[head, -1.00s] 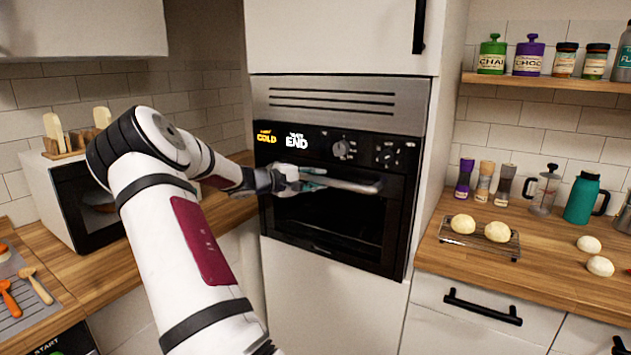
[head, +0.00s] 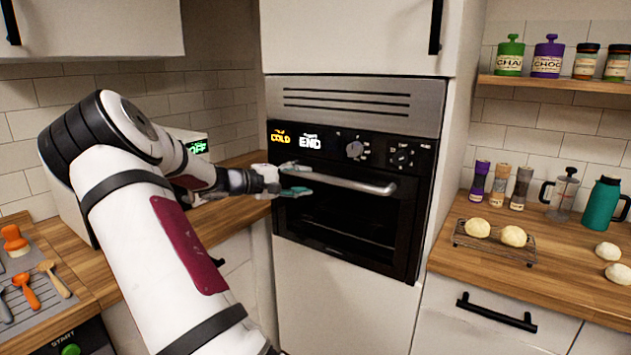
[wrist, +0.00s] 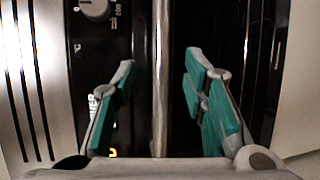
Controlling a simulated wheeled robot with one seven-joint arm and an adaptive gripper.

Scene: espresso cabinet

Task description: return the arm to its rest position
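My arm reaches from the lower middle of the head view to the black oven (head: 345,215). My gripper (head: 306,180) is at the left end of the oven's silver door handle (head: 350,184). In the wrist view my gripper (wrist: 160,65) is open, its teal-padded fingers spread wide. The handle (wrist: 160,100) runs between the fingers in that picture, with a gap on both sides. Nothing is held. I cannot tell whether the bar lies within the fingers' depth or beyond the tips. The oven door looks shut.
On the left counter are a white appliance (head: 65,205), partly hidden by my arm, and a utensil mat (head: 50,312). On the right counter, buns lie on a wire rack (head: 490,248), with grinders, a press and a teal bottle (head: 602,205) behind. Upper cabinets hang above.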

